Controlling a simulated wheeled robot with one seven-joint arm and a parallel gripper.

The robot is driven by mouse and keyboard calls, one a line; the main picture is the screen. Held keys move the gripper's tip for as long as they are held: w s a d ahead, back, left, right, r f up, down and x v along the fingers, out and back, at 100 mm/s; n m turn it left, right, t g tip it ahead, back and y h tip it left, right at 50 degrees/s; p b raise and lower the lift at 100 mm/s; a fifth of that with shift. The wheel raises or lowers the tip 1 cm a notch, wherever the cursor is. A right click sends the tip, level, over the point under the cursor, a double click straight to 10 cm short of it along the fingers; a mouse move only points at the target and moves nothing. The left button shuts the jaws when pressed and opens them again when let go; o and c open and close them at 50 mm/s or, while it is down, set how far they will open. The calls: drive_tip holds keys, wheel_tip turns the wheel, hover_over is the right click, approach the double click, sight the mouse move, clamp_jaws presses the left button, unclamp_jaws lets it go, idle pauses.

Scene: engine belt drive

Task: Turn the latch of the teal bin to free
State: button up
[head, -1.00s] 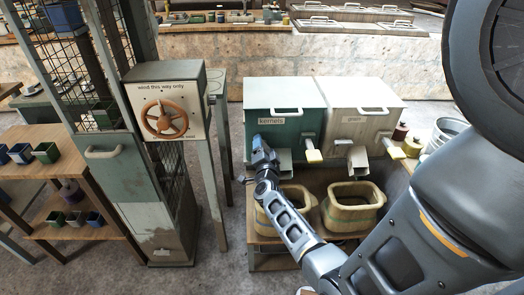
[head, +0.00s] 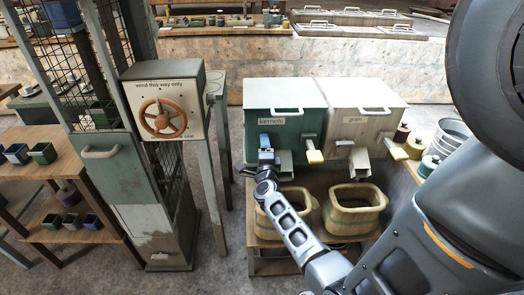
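The teal bin (head: 292,122), labelled "kernels", stands on a wooden stand with a white handle on its lid. A grey chute (head: 285,160) comes out low on its front. A lever with a pale yellow grip (head: 314,156) sticks out at the front's lower right. My gripper (head: 264,143) is at the lower left of the bin's front, left of the chute and apart from the lever. Its blue-grey end covers that part of the front. No latch can be made out there, and the fingers are too small to tell open from shut.
A pale bin (head: 365,125) with its own chute and yellow-grip lever (head: 398,153) adjoins on the right. A cabinet with an orange handwheel (head: 163,118) stands left. Spools and tins are at right.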

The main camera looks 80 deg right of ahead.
drive_tip(key=shift+w+a, duration=0.15)
drive_tip(key=shift+w, duration=0.1)
drive_tip(key=o, duration=0.8)
drive_tip(key=shift+o, duration=1.3)
drive_tip(key=shift+s, duration=0.15)
drive_tip(key=p+v, duration=0.1)
drive_tip(key=v, duration=0.6)
drive_tip(key=shift+a, duration=0.3)
drive_tip(key=shift+s, duration=0.1)
